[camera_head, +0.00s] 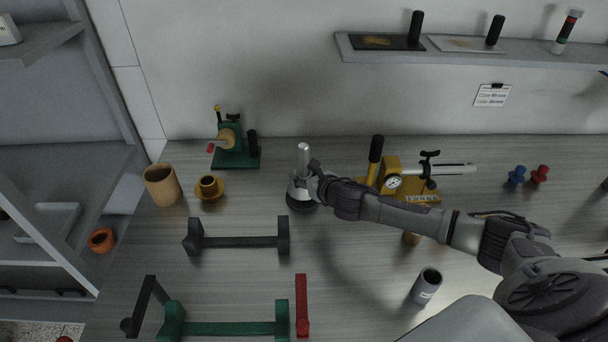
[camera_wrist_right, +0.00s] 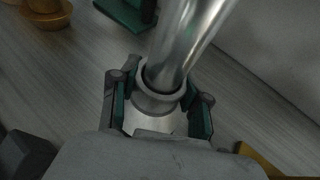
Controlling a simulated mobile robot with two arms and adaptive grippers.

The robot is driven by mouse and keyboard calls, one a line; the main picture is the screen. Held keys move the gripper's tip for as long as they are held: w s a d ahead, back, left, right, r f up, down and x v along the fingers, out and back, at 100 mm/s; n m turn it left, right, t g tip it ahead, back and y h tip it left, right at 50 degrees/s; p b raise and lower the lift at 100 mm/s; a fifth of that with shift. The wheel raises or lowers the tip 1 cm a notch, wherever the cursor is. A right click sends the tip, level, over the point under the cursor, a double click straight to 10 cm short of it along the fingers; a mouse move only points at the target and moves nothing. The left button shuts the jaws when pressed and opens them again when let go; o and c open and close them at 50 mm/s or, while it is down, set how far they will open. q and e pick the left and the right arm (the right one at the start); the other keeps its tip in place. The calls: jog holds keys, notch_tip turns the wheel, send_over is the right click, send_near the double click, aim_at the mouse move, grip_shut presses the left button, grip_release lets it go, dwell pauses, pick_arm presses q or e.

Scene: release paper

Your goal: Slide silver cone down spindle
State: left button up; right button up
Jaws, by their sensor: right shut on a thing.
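The silver spindle (camera_head: 303,158) stands upright near the middle of the table, above a dark round base (camera_head: 299,205). It also shows in the right wrist view (camera_wrist_right: 188,42) as a shiny rod. The silver cone (camera_wrist_right: 155,108) is around the spindle, with the rod passing through its collar. In the head view the cone (camera_head: 296,190) sits low, just above the base; its right side is hidden. My right gripper (camera_head: 312,187) is shut on the cone, one finger on each side. Any gap beneath the cone cannot be judged. My left gripper is not in view.
A yellow gauge device (camera_head: 410,187) is close on the right. A black stand (camera_head: 238,242) is at front left. A grey cylinder (camera_head: 427,286) stands at front right.

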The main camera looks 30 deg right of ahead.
jog(key=shift+f+b, duration=0.9)
jog(key=shift+f, duration=0.5)
jog(key=o, duration=1.3)
jog(key=shift+o, duration=0.2)
jog(key=shift+s, duration=0.15)
jog(key=v, duration=1.1)
jog(key=shift+s+r, duration=0.2)
jog(key=shift+s, duration=0.1)
